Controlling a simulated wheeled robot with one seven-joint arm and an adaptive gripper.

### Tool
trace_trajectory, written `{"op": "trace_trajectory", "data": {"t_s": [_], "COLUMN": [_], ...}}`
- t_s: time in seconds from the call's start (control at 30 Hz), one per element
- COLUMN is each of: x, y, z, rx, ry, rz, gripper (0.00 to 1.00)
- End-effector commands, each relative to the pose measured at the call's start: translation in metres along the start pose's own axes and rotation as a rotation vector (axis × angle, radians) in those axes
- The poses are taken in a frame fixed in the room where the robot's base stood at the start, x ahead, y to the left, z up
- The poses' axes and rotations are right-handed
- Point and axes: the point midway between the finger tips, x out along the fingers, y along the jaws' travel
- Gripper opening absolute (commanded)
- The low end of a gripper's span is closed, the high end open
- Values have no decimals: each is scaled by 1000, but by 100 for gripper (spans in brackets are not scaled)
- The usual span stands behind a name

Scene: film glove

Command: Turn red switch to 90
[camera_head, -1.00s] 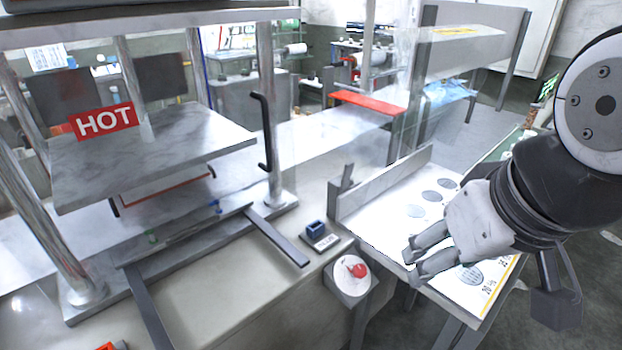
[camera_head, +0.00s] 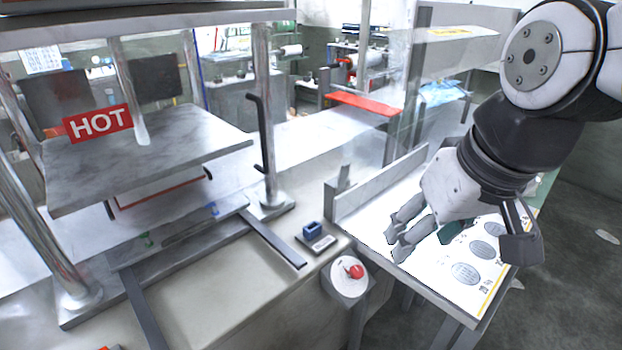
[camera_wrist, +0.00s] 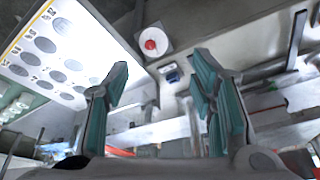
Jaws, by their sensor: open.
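The red switch (camera_head: 355,271) is a small red knob on a round white dial plate (camera_head: 343,283), on a grey box at the corner of the machine table. In the wrist view the red switch (camera_wrist: 150,45) and its white plate (camera_wrist: 151,37) show near the top, beyond and between the open fingers. My gripper (camera_head: 395,246) hangs over the bright white panel, to the right of the switch and apart from it. In the wrist view my gripper (camera_wrist: 158,85) has its fingers spread with nothing between them. Any markings on the dial are too small to read.
A blue switch block (camera_head: 313,230) sits just behind the red switch. The press with the HOT sign (camera_head: 98,123) stands at the left. The white panel with grey discs (camera_head: 430,258) lies below my gripper, with a grey raised rail (camera_head: 380,187) along its left edge.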

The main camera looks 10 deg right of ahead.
Motion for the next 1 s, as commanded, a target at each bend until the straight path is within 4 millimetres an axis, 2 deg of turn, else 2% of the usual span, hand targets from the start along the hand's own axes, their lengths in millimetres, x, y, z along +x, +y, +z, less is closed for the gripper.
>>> {"op": "trace_trajectory", "data": {"t_s": [0.1,0.27,0.5,0.8,0.9,1.0], "x": [20,53,118,219,243,258], "y": [2,6,17,36,41,44], "z": [-29,-64,-108,-140,-144,-146], "rx": [-34,-83,-154,-256,-285,-302], "ry": [-62,-129,-224,-334,-356,-370], "rz": [-41,-84,-127,-142,-142,-142], "gripper": [51,51,51,51,51,51]}}
